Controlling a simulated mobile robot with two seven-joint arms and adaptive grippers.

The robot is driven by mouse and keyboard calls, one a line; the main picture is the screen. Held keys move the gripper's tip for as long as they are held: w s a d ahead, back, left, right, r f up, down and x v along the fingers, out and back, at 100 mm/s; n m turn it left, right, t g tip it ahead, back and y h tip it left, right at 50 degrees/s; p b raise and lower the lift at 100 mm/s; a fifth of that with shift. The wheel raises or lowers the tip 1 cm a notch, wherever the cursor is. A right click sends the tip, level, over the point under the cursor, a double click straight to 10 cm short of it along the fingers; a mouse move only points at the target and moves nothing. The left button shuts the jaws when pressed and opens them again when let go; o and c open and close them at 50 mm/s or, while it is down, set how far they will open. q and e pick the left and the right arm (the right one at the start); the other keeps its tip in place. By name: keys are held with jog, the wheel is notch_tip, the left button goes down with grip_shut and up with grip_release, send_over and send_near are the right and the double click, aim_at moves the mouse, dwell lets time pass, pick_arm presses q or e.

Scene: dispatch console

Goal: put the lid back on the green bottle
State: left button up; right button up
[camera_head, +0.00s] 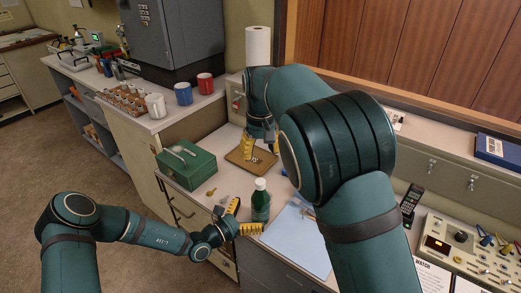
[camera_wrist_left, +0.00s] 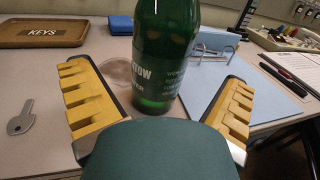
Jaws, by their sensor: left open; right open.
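The green bottle (camera_head: 260,207) stands upright on the desk, with a white top (camera_head: 260,184); I cannot tell whether that is the lid. No separate lid is clear in either view. My left gripper (camera_head: 242,218) is open beside the bottle, low near the desk. In the left wrist view the bottle (camera_wrist_left: 165,60) stands between the two yellow fingers (camera_wrist_left: 160,112), with a gap on each side, and its top is cut off. My right gripper (camera_head: 261,150) is open above the brown keys tray (camera_head: 238,166), pointing down.
A green box (camera_head: 187,166) stands to the left, with a key (camera_head: 211,191) near it. A paper roll (camera_head: 258,46) and mugs (camera_head: 183,94) stand behind. A control panel (camera_head: 470,250) is at far right.

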pick_arm(q)
jog(key=v, duration=0.8)
